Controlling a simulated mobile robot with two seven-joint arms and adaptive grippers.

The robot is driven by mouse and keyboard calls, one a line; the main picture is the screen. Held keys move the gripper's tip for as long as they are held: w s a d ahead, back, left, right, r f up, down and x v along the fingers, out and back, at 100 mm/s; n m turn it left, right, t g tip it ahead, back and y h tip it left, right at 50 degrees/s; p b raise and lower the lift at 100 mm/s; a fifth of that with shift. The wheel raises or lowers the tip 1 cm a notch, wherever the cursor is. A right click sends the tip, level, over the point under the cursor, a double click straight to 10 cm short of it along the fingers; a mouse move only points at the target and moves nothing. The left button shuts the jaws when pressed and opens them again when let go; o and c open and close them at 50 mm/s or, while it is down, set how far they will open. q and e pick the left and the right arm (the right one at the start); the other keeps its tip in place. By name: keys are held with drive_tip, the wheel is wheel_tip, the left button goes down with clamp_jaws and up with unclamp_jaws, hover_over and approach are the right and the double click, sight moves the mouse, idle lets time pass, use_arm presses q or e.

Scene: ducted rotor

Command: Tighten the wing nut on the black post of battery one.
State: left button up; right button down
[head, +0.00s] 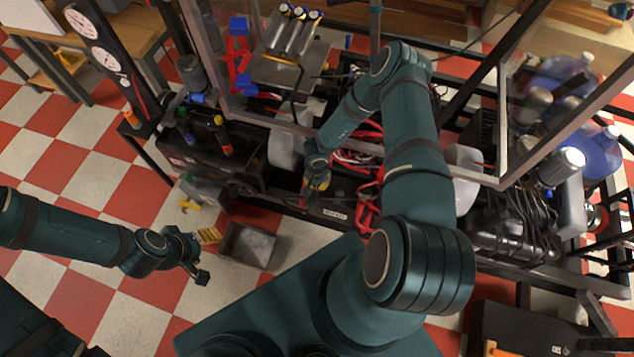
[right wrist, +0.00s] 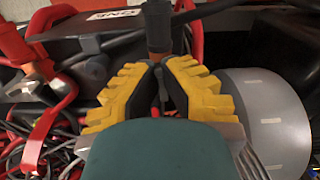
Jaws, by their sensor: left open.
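Battery one is a black box with a white label reading ONE (right wrist: 113,14) at the top left of the right wrist view. In the head view a black battery (head: 328,211) with a small white label lies under my right gripper (head: 317,181). The wing nut and the black post cannot be made out for certain. My left gripper (head: 193,262) is open and empty above the floor at left.
Red cables (head: 368,190) run beside the battery. A grey cylinder (right wrist: 268,120) stands close right of the fingers in the right wrist view. The metal frame (head: 330,143) crosses behind my right arm. A grey open tray (head: 246,245) sits near my left gripper.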

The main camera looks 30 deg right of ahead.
drive_tip(key=m, duration=0.5)
drive_tip(key=shift+w+a, duration=0.2)
drive_tip(key=m, duration=0.4)
drive_tip(key=shift+w+m, duration=0.2)
drive_tip(key=shift+m, duration=0.1)
drive_tip(key=m, duration=0.4)
drive_tip(key=shift+w, duration=0.2)
drive_tip(key=m, duration=0.5)
drive_tip(key=shift+w+d, duration=0.15)
drive_tip(key=shift+w, duration=0.05)
drive_tip(key=c, duration=1.1)
unclamp_jaws()
